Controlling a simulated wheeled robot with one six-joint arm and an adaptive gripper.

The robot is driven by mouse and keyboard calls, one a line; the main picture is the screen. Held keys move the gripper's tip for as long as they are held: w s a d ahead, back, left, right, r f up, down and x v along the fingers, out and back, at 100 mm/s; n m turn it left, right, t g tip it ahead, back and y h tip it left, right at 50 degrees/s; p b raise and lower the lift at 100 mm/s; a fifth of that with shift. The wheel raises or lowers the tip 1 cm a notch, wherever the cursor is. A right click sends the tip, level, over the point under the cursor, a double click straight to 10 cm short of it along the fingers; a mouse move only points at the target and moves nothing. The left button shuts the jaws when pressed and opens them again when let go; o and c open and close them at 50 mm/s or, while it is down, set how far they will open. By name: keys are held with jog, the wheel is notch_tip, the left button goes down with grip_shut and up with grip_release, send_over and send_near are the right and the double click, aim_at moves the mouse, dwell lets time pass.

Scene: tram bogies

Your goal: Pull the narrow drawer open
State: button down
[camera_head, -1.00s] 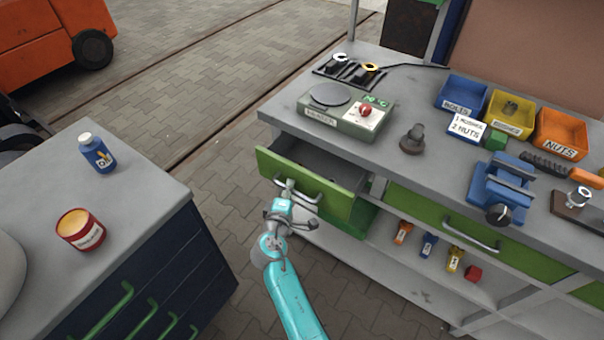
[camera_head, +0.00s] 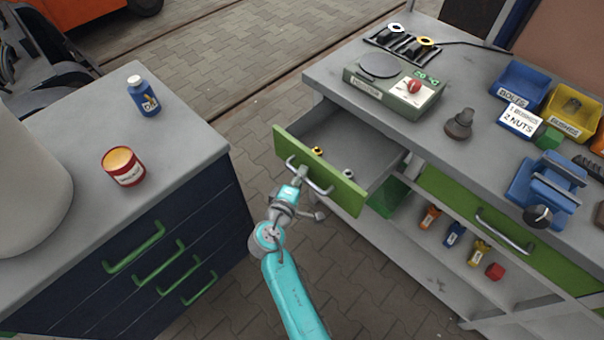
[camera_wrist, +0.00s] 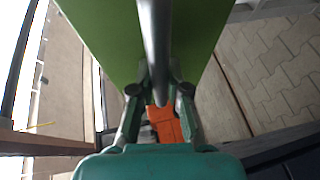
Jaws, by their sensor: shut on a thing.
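The narrow drawer (camera_head: 322,168) with a green front sticks well out of the grey workbench, left of the wider green drawer front. Its inside shows a small yellow-and-black part (camera_head: 317,151) and a small pale metal part (camera_head: 348,174). My gripper (camera_head: 301,176) is at the drawer's metal bar handle (camera_head: 318,184), shut on it. In the wrist view the handle (camera_wrist: 155,50) runs between my gripper's fingers (camera_wrist: 160,92), with the green drawer front (camera_wrist: 105,30) behind it. The fingertips' exact contact is partly hidden.
A dark blue cabinet (camera_head: 180,235) with green handles stands close on the left, bearing a red tin (camera_head: 124,170) and a blue bottle (camera_head: 145,97). Paved floor lies between.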

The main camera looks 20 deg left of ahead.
jog(key=c, duration=1.1)
grip_release()
jog(key=shift+c, duration=0.2)
jog(key=s+r, duration=0.2)
jog(key=s, duration=0.9)
jog(key=shift+s+d, duration=0.3)
jog(key=shift+s, duration=0.1)
jog(key=s+d+f+m+g, duration=0.1)
jog(key=s+d+f, duration=0.15)
jog(key=d, duration=0.45)
jog(key=s+d+f+m+g+y, duration=0.1)
jog(key=d+f, duration=0.3)
jog(key=d, duration=0.3)
jog(key=s+d+f+m+g, duration=0.1)
jog(key=s+d+f, duration=0.1)
jog(key=d+f, duration=0.35)
jog(key=s+d+r+m+y, duration=0.1)
jog(key=s+d+r+m, duration=0.2)
jog(key=s+d, duration=0.65)
jog(key=s+d+r+m+t+h, duration=0.1)
jog(key=s+d+r+m, duration=0.3)
jog(key=s+r+m, duration=0.2)
jog(key=s+d+r+m+t+h, duration=0.1)
jog(key=s+d+r+m, duration=0.4)
jog(key=s+r, duration=0.3)
notch_tip(320, 180, up, 2)
jog(key=shift+s+d+r+m+h, duration=0.2)
jog(key=shift+s+m+h, duration=0.1)
jog(key=shift+m+h, duration=0.1)
